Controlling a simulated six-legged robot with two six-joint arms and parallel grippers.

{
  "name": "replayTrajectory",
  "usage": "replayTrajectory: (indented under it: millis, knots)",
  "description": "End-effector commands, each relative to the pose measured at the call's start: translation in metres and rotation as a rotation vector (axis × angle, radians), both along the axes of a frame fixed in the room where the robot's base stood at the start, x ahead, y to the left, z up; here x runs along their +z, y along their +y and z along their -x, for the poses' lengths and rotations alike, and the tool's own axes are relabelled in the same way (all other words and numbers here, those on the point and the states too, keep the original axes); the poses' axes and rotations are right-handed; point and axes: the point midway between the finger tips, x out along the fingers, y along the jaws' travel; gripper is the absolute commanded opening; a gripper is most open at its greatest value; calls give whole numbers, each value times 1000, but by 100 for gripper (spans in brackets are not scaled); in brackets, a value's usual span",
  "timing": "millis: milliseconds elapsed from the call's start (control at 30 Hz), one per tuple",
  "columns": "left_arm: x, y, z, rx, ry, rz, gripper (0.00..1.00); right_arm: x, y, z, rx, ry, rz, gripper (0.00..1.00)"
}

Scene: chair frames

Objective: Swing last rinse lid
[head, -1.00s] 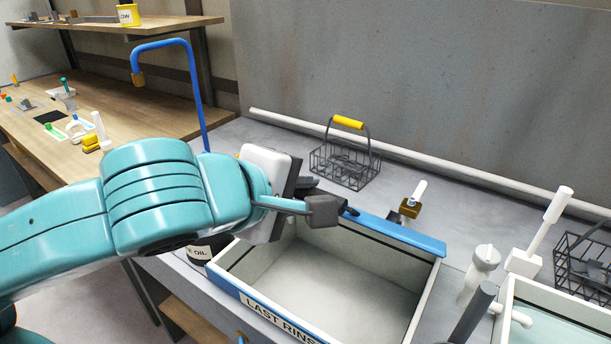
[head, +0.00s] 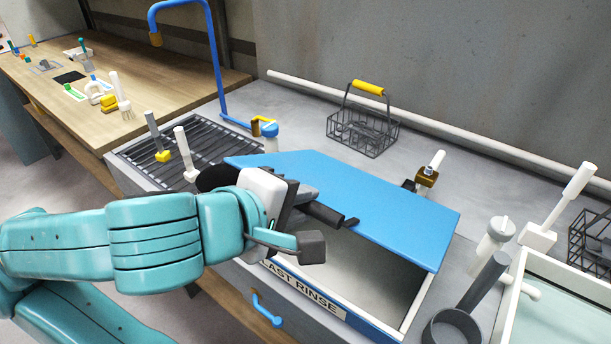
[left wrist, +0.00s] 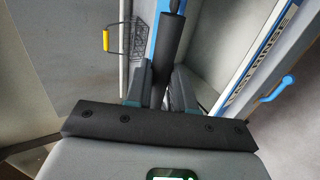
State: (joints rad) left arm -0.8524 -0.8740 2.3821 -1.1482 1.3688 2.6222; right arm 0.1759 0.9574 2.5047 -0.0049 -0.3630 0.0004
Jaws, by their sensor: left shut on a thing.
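The last rinse lid (head: 370,200) is a flat blue panel, tilted over the tank and covering its far part. The tank (head: 318,296), lettered LAST RINSE on its front, is still open along the near side, where its pale inside shows. My left gripper (head: 308,222) is shut on the lid's dark bar handle (head: 329,214) at the lid's near edge. In the left wrist view the dark handle (left wrist: 173,48) runs up from between the fingers (left wrist: 162,90). The fingers hide the gripped part of the handle. My right gripper is out of view.
A wire basket with a yellow grip (head: 362,128) stands behind the lid. A brass-coloured fitting (head: 426,176) is by the lid's far right. White-handled tools and a grey cylinder (head: 482,282) stand at right. A slatted drain (head: 200,140) lies at left.

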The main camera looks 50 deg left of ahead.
Motion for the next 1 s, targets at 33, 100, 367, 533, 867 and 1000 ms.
replayTrajectory:
  millis: [33,100,367,533,867,1000]
  knots:
    - [-1,-1,2,-2,-1,-1,0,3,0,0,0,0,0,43]
    - [-5,-1,4,1,-2,-1,0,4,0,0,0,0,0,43]
    - [-7,-1,4,3,-1,0,0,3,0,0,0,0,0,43]
    - [-13,-1,7,1,0,-2,0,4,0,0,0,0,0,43]
    - [-51,-7,18,-7,-2,-1,0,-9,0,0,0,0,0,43]
    - [-67,-8,23,-8,-3,0,0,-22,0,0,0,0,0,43]
